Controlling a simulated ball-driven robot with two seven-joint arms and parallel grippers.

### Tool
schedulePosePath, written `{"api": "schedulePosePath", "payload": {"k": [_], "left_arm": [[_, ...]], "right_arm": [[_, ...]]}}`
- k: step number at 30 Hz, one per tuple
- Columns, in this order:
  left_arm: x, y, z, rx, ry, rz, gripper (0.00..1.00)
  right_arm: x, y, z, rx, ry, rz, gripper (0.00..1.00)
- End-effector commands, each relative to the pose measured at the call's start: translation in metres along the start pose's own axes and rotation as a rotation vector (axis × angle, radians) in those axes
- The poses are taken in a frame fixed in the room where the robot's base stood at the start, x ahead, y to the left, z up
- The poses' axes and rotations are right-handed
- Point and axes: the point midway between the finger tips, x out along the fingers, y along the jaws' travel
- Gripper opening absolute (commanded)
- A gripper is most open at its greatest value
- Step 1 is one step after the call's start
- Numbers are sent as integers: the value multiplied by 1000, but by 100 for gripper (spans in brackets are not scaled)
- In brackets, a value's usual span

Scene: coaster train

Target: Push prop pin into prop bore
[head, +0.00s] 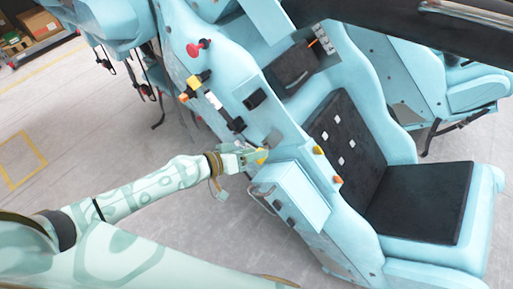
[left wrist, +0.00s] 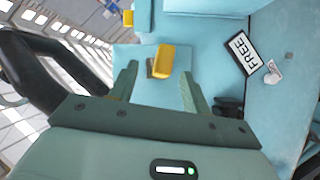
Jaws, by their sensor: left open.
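My left gripper (head: 252,157) is open at the side of the light blue coaster car (head: 285,130). In the left wrist view its two green fingers (left wrist: 158,78) stand apart. I cannot make out the prop bore for certain. My right gripper is out of view.
A pale blue box (head: 296,195) juts out just right of the gripper. A black seat (head: 418,200) lies farther right. A red knob (head: 198,48) and a black-framed FREE sign (left wrist: 243,51) are on the car. Open floor (head: 105,125) lies to the left.

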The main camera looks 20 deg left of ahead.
Motion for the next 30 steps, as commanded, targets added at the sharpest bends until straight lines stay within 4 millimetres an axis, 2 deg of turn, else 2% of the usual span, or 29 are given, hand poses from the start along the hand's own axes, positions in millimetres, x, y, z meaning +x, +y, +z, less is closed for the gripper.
{"api": "schedulePosePath", "payload": {"k": [6,14,15,18,20,23,24,26,30], "left_arm": [[17,0,0,0,-1,0,48],[18,0,1,0,-1,0,48],[18,0,1,0,-1,0,42],[18,0,0,-1,-1,-1,15],[18,0,0,-1,-1,-1,0],[18,0,0,-1,0,-1,0],[18,0,0,-1,0,-1,17],[18,0,0,-1,0,-1,0],[18,0,0,-1,0,-1,0]], "right_arm": [[-1,3,0,0,0,3,36],[-1,4,0,1,1,5,36],[-1,4,0,1,1,5,36],[-1,4,0,1,1,5,36],[-1,4,0,1,1,5,36],[-1,3,0,1,1,4,36],[-1,3,-1,1,1,4,36],[-1,3,0,1,1,4,36],[-1,3,-1,1,1,4,36]]}}
